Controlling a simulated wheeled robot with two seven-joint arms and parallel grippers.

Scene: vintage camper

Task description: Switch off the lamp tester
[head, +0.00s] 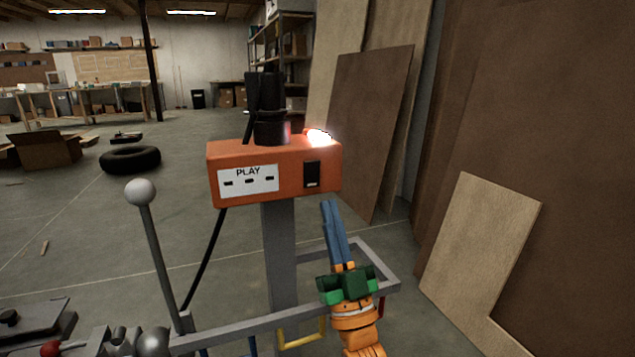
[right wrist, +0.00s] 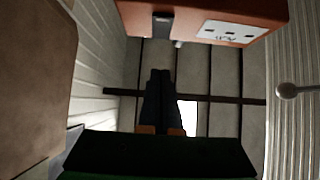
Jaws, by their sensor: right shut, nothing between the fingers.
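The lamp tester (head: 225,197) is an orange box on a grey post, with a white "PLAY" label and a bright glowing lamp (head: 318,138) on top at its right. A black switch (head: 312,174) sits on the front face, right of the label. In the right wrist view, the tester (right wrist: 190,20) is at the top with the switch (right wrist: 163,22) on it. My right gripper (head: 327,203) is shut and empty, its blue fingertips just below the box's lower right edge, apart from the switch. It also shows in the right wrist view (right wrist: 160,75). My left gripper is out of view.
A lever with a pale ball knob (head: 140,192) stands left of the post. A grey frame (head: 375,262) surrounds the post low down. Brown boards (head: 370,120) lean at the right. Open floor with a tyre (head: 130,159) lies behind left.

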